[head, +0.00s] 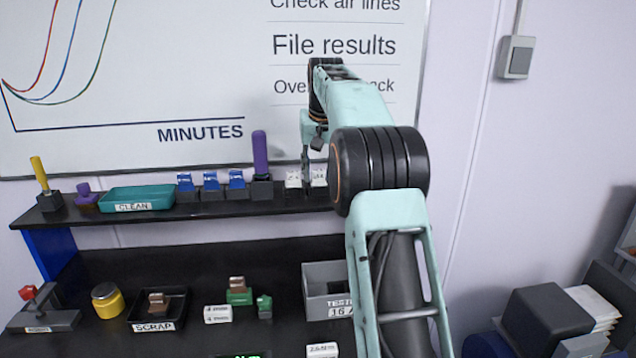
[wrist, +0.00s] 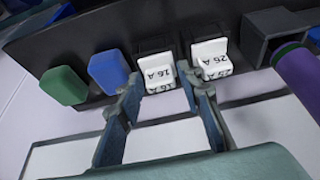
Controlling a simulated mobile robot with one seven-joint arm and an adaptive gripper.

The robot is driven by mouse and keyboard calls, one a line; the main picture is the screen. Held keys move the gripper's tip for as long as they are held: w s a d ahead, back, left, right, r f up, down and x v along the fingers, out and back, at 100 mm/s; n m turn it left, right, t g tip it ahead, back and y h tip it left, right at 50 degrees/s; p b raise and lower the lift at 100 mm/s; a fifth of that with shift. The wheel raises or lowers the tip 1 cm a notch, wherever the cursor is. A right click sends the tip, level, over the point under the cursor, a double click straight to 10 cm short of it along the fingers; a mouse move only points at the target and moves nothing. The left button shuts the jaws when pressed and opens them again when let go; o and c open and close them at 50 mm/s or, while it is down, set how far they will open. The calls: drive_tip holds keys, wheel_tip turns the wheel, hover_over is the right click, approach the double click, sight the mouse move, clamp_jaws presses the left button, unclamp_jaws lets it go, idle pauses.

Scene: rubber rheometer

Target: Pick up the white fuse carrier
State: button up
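Two white fuse carriers sit side by side in dark holders on the shelf. In the wrist view, where the lettering appears upside down, one marked 16 A (wrist: 157,74) is near the middle. In the head view my gripper reaches down over the shelf, partly hidden by my arm.
Blue (wrist: 108,71) and green (wrist: 63,86) pieces stand left of the carriers in the wrist view. A purple-handled tool (head: 260,154) stands close by on the shelf, beside several blue carriers (head: 211,182) and a teal CLEAN tray (head: 137,199). A whiteboard (head: 200,60) is behind.

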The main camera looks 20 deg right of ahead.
drive_tip(key=shift+c, duration=0.3)
drive_tip(key=c, duration=0.7)
